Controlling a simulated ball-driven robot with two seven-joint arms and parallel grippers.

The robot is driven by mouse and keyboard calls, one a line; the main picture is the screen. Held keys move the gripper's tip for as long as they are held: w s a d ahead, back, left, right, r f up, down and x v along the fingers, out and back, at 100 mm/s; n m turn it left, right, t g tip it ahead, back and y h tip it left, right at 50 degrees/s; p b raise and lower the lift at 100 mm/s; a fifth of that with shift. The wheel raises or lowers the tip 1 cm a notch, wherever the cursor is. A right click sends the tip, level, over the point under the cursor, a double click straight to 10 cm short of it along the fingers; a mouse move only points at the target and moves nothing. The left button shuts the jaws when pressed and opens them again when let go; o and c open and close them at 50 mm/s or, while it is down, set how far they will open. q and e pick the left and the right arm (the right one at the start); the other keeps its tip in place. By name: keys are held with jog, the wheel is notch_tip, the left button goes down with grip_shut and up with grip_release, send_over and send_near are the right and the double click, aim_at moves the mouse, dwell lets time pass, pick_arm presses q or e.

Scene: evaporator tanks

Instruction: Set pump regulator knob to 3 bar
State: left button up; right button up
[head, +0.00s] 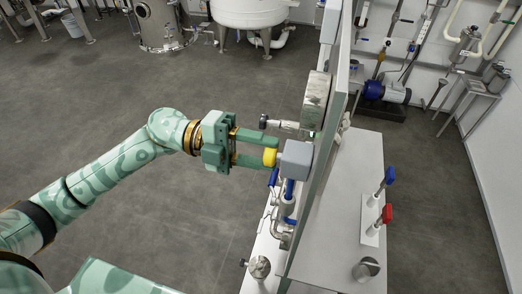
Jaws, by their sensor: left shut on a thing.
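A yellow knob (270,157) sits on the left face of a grey regulator box (296,159), which is beside the edge of a tall panel. My left gripper (265,149) reaches in from the left at the knob's height. Its two green fingers are shut on the yellow knob. The fingertips hide part of the knob, and no scale or pressure reading can be made out. My right gripper is not in view.
The tall panel (330,130) stands edge-on just right of the regulator. Blue-handled pipework (288,190) hangs below it. A black-ended fitting (283,124) juts out just above the gripper. The floor to the left is open.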

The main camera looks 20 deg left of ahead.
pick_arm(q)
jog(key=o, duration=1)
jog(key=a+b, duration=0.5)
jog(key=a, duration=1.1)
jog(key=shift+a, duration=0.15)
